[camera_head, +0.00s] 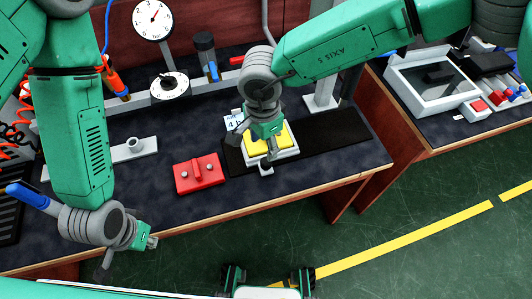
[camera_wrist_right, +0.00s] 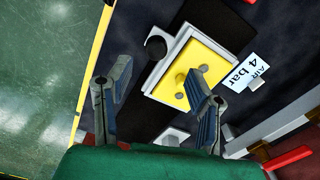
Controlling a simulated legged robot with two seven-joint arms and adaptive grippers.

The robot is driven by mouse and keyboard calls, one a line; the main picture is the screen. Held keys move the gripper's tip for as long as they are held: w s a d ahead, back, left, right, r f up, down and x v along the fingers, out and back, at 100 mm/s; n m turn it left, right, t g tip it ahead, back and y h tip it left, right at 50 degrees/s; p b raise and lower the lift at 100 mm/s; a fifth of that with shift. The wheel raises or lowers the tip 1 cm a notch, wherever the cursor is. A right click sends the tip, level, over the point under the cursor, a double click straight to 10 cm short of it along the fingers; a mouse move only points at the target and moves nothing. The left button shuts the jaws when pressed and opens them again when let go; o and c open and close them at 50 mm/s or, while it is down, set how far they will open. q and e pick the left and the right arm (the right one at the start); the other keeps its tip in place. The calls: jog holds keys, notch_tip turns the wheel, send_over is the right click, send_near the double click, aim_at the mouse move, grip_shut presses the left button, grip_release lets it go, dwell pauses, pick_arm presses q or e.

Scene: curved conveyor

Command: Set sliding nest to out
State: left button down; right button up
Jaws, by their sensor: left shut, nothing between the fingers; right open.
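The sliding nest (camera_head: 284,154) is a white block with a yellow top on a black track (camera_head: 345,142) on the bench. It also shows in the right wrist view, where its yellow top (camera_wrist_right: 205,62) has round holes and a black knob (camera_wrist_right: 156,47) stands at one edge. My right gripper (camera_head: 268,150) is above the nest and hides part of it. In the right wrist view its two fingers (camera_wrist_right: 160,100) are apart, with nothing between them. My left gripper (camera_head: 150,242) is shut and empty, in front of the bench's front edge at the left.
A red block (camera_head: 200,173) sits left of the track. A white card reading "AIR 4 bar" (camera_wrist_right: 246,72) is beside the nest. Gauges and a post line the back of the bench (camera_head: 120,187). A second bench with a grey tray (camera_head: 397,75) stands at the right.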

pick_arm(q)
jog(key=shift+w+a, duration=0.1)
jog(key=shift+w, duration=0.05)
pick_arm(e)
jog(key=r, duration=0.4)
jog(key=shift+a+r, duration=0.15)
jog(key=shift+a, duration=0.1)
